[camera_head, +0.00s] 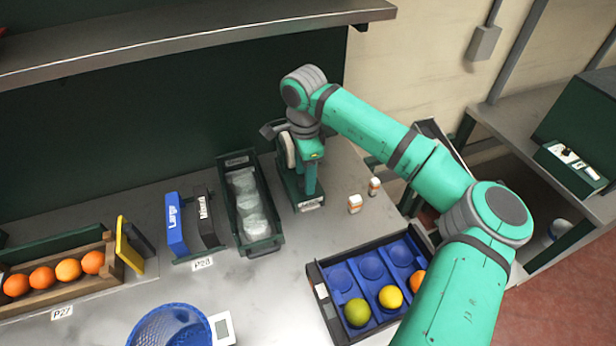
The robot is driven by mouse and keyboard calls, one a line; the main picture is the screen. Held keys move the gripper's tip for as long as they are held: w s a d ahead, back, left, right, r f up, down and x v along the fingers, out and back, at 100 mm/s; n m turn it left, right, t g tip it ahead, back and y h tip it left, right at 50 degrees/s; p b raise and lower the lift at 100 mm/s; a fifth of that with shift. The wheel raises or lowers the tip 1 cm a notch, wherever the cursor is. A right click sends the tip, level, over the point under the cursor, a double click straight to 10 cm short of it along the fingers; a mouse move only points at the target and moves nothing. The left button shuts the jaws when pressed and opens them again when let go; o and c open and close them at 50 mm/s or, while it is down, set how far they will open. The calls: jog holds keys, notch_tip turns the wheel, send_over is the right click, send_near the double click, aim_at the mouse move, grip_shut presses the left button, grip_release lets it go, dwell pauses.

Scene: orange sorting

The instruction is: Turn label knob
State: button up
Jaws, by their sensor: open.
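A green label device (311,180) stands on the bench right of the long dark bin, with a pale round disc (287,150) on its left side. I cannot make out a separate knob; it may be hidden behind the arm's end or too small to tell. My gripper (272,131) is at the top of the device, pointing down and to the left, close to the disc. Its fingers are small and dark, and it appears open with nothing between them. I cannot tell whether it touches the device.
A dark bin (274,236) of clear packs is left of the device. Two small orange-white containers (354,203) stand right. A blue-lined tray (323,307) holds fruit in front. A shelf (190,40) hangs above. The bench (270,285) is bare front centre.

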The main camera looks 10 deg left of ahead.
jog(key=shift+f, duration=0.45)
jog(key=shift+w+d+f, duration=0.1)
jog(key=shift+d+f, duration=0.1)
jog(key=shift+f, duration=0.1)
jog(key=shift+w, duration=0.1)
jog(key=c, duration=1.1)
